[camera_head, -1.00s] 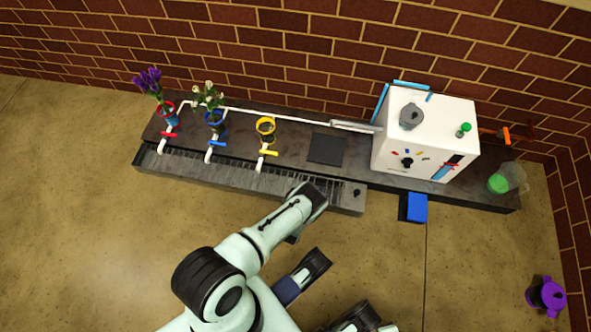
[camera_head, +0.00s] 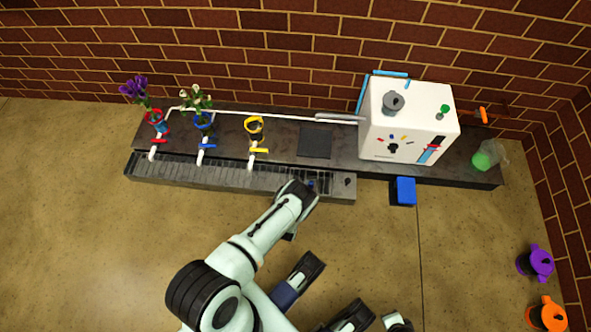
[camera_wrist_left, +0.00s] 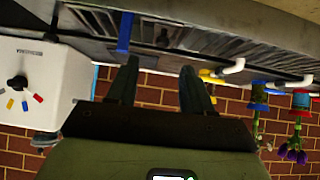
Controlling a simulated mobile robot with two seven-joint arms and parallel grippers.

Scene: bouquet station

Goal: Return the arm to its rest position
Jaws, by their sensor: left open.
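My left gripper (camera_head: 308,188) is over the front grate of the dark counter (camera_head: 290,190), seen from above in the head view. In the left wrist view its two dark fingers (camera_wrist_left: 158,85) stand apart with nothing between them. The wrist view is upside down, with the counter above and the flowers hanging down. Dark parts of my body, perhaps my right arm, show at the bottom of the head view; whether a right gripper is open or shut cannot be made out.
Red (camera_head: 155,118), blue (camera_head: 203,121) and yellow (camera_head: 254,126) vases stand on the counter; the first two hold flowers. A white machine (camera_head: 410,120) stands right of a dark pad (camera_head: 315,142). A blue box (camera_head: 403,191) sits at the front edge. Purple (camera_head: 538,262) and orange (camera_head: 546,314) pots stand at right.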

